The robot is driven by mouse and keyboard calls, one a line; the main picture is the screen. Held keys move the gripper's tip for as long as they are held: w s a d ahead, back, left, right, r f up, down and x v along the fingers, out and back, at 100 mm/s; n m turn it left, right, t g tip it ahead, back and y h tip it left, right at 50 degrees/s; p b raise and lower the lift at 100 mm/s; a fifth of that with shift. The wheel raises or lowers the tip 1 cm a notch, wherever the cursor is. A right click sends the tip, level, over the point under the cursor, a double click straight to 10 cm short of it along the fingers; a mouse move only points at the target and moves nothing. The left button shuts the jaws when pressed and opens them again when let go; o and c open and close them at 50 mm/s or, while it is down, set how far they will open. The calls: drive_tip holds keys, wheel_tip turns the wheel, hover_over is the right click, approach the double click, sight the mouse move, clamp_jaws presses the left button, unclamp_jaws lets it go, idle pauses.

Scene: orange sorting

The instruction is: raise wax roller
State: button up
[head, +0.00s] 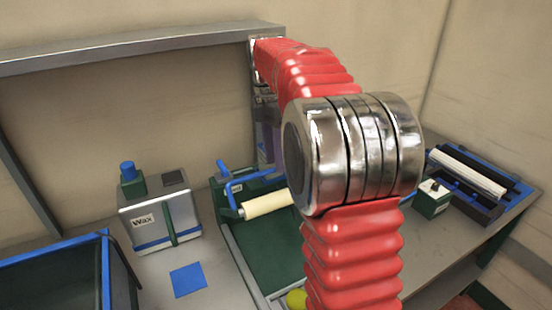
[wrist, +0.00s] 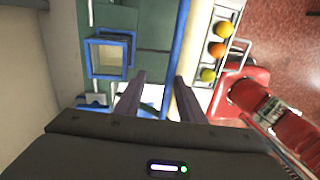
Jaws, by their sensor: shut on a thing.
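The wax roller (head: 267,204) is a cream cylinder on a green frame in the head view, left of my arm. A blue handle (head: 245,177) stands above it. In the wrist view a pale cream strip, likely the roller (wrist: 196,50), runs beside a long blue bar (wrist: 174,52). My gripper (wrist: 157,82) has its two dark fingers on either side of this blue bar and is shut on it, likely the roller's handle. The fingertips' exact contact is hard to see. In the head view my red arm hides part of the roller and most of the gripper.
A grey box labelled Wax (head: 160,222) stands left of the roller, with a dark blue-rimmed bin (head: 62,242) further left. A brush unit (head: 468,172) is at right. In the wrist view, an orange fruit (wrist: 218,49) and two yellowish ones lie on a rack.

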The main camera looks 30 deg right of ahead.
drive_tip(key=shift+r, duration=0.15)
idle(0.3)
drive_tip(key=r, duration=0.4)
drive_tip(key=w+r, duration=0.1)
drive_tip(key=r, duration=0.2)
drive_tip(key=w+r, duration=0.1)
drive_tip(key=r, duration=0.3)
drive_tip(key=shift+r, duration=0.3)
drive_tip(key=shift+s, duration=0.1)
idle(0.4)
drive_tip(key=s+a+m+t, duration=0.2)
drive_tip(key=s+a+m, duration=0.3)
drive_tip(key=a, duration=0.1)
drive_tip(key=s+a+f+m+t, duration=0.1)
drive_tip(key=s+a+f+m, duration=0.2)
drive_tip(key=s+f, duration=0.3)
drive_tip(key=s+a+f+m+t, duration=0.2)
drive_tip(key=s+a+f+m, duration=0.2)
drive_tip(key=s+f+m, duration=0.1)
drive_tip(key=s+a+f+m+t, duration=0.2)
drive_tip(key=s+a+f+m, duration=0.1)
drive_tip(key=s+f, duration=0.3)
drive_tip(key=shift+s+a+f+m, duration=0.4)
drive_tip(key=shift+s+m, duration=0.25)
drive_tip(key=shift+m, duration=0.15)
idle(0.8)
